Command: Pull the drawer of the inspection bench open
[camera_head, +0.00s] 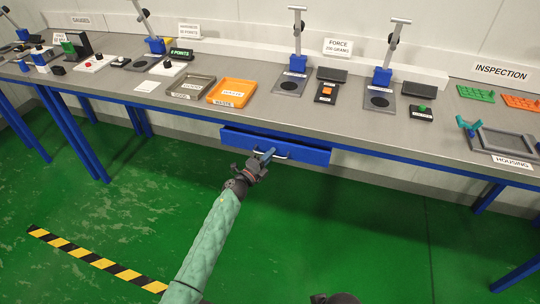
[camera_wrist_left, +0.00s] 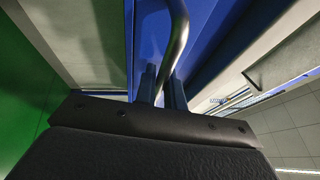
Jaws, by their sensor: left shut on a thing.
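The blue drawer (camera_head: 300,152) sits under the front edge of the grey-topped inspection bench (camera_head: 345,125). Its silver bar handle (camera_head: 284,156) runs across the front. My left gripper (camera_head: 264,156) reaches up from below and is shut on the handle, left of the drawer's middle. In the left wrist view, the handle (camera_wrist_left: 178,40) passes between the two finger tips (camera_wrist_left: 162,85). How far the drawer front stands out from the bench is hard to tell. A dark part at the bottom edge of the head view is probably my right gripper (camera_head: 335,298); its fingers cannot be made out.
On the bench above are a grey tray (camera_head: 190,87), an orange tray (camera_head: 231,93), gauge stands (camera_head: 380,78) and a housing fixture (camera_head: 505,142). Blue bench legs (camera_head: 75,135) stand at left. The green floor before the drawer is clear; striped tape (camera_head: 95,259) lies at left.

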